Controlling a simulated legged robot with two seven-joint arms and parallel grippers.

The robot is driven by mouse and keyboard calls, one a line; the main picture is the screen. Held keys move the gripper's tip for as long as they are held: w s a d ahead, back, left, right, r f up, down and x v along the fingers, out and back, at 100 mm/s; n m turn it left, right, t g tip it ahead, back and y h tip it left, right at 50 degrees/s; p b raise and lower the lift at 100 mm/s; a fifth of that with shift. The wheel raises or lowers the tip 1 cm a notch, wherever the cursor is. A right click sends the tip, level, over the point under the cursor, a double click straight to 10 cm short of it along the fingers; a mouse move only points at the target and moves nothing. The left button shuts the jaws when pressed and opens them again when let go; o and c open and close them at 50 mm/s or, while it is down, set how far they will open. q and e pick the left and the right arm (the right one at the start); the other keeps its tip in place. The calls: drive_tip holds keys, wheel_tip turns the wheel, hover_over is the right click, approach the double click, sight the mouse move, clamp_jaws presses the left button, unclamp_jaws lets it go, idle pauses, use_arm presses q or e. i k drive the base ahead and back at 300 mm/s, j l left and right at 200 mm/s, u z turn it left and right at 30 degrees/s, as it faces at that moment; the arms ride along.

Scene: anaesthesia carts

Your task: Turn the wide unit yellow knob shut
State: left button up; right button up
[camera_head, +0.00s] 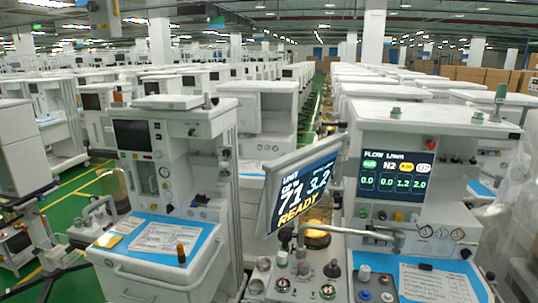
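The wide unit (430,135) stands at the right, a white cart with a wide dark FLOW L/min display (396,180). The display reads 0.0, 0.0, 1.2 and 2.0 under coloured labels. A row of small knobs sits just below it. The yellow knob (398,217) appears in that row, very small, so I cannot tell how far it is turned. Neither of my grippers can be made out in the head view.
A tilted monitor (300,190) reading READY stands left of the display. A grey bent tube (350,231) crosses in front of the panel. A blue-topped shelf (420,280) with papers lies below. Another cart (170,150) stands at left, with more carts behind.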

sight(398, 216)
drive_tip(key=z, duration=1)
